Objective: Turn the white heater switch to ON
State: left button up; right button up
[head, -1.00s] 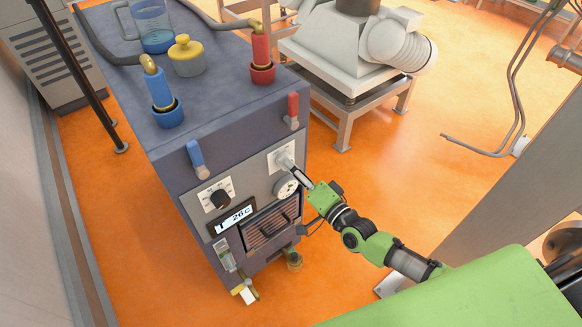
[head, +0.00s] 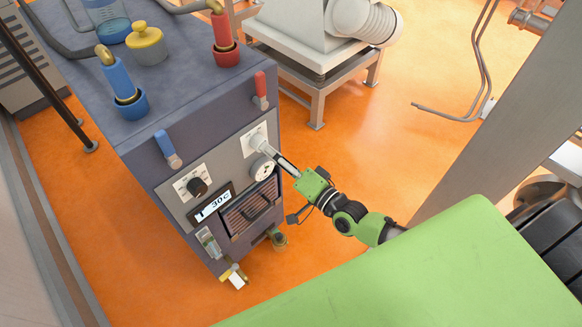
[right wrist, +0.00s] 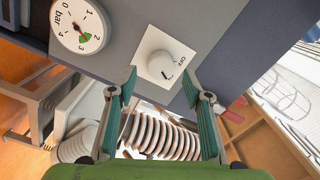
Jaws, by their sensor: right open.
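The white heater switch (head: 257,141) is a round knob on a white plate on the front of the dark grey cabinet. In the right wrist view the knob (right wrist: 158,66) sits just ahead of and between the fingertips, with the word OFF on its plate and a dark mark on its face. I cannot read an ON label or tell the exact setting. My right gripper (head: 279,156) reaches the panel from the right. Its two teal-padded fingers (right wrist: 161,84) are apart with nothing held; contact with the knob cannot be told. My left gripper is out of view.
A pressure gauge (head: 263,169) is close below the knob. A black knob (head: 197,187), a display reading about 30c (head: 213,204), a blue lever (head: 167,150) and a red lever (head: 261,91) share the front. Orange floor (head: 330,160) is open to the right.

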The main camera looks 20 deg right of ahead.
jog(key=v, duration=0.8)
jog(key=shift+s, duration=0.25)
jog(key=shift+d, duration=0.1)
jog(key=s+d+f+n+g+h, duration=0.1)
jog(key=s+d+f+n+g, duration=0.15)
jog(key=f, duration=0.75)
jog(key=s+d+f+n+g+h, duration=0.15)
jog(key=s+f, duration=0.25)
jog(key=f, duration=0.6)
jog(key=s+d+f+n+g+h, duration=0.2)
jog(key=s+f+g, duration=0.1)
jog(key=f, duration=0.8)
jog(key=s+a+f+n+g, duration=0.1)
jog(key=s+f+n+g, duration=0.1)
jog(key=s+f, duration=0.3)
jog(key=s+a+f+n+g+h, duration=0.1)
jog(key=s+f+g, duration=0.3)
jog(key=s, duration=1)
jog(key=s+a+f+n+g, duration=0.2)
jog(key=s+f+g, duration=0.1)
jog(key=s+f, duration=0.5)
jog(key=shift+s+n+h, duration=0.3)
jog(key=shift+s+h, duration=0.05)
jog(key=shift+s, duration=0.6)
